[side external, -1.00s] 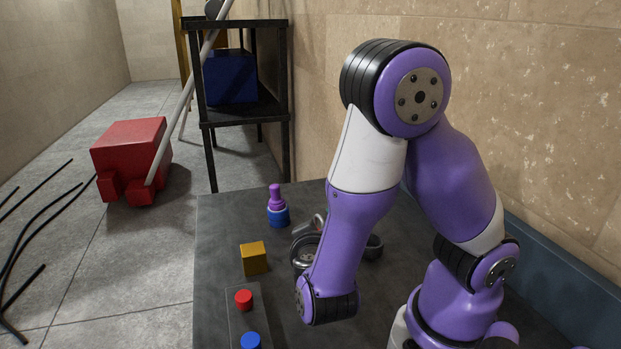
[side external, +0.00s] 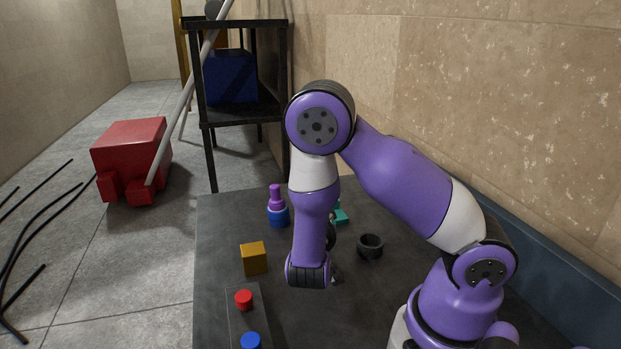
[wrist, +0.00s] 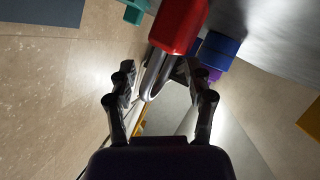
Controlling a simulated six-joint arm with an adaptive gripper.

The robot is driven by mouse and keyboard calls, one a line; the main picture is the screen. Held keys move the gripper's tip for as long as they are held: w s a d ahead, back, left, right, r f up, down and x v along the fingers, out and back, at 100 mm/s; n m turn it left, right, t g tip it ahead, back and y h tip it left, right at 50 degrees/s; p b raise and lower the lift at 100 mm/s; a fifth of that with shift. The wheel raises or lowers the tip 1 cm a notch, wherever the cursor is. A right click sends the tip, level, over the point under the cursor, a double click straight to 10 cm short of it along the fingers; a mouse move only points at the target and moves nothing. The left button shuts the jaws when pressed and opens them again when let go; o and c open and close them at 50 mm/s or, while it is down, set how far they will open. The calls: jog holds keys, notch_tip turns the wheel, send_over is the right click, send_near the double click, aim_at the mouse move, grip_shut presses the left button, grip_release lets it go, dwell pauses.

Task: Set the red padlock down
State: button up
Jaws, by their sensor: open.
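The red padlock (wrist: 180,24) shows at the top of the wrist view, with its silver shackle (wrist: 154,78) pointing toward my gripper. My gripper (wrist: 160,80) is open, with one dark finger on each side of the shackle. I cannot tell whether either finger touches it. The padlock's base runs out of the frame, so its contact with the table is not visible. In the side external view, my arm hides the padlock and most of the gripper.
On the dark table (side external: 225,225) are a blue-and-purple piece (side external: 278,214), a yellow block (side external: 254,258), a teal object (side external: 340,216) and a dark ring-shaped part (side external: 370,246). A panel with a red button (side external: 243,300) and blue button (side external: 250,341) is at the front left.

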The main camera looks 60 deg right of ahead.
jog(key=shift+d, duration=0.15)
grip_shut()
dwell(0.4)
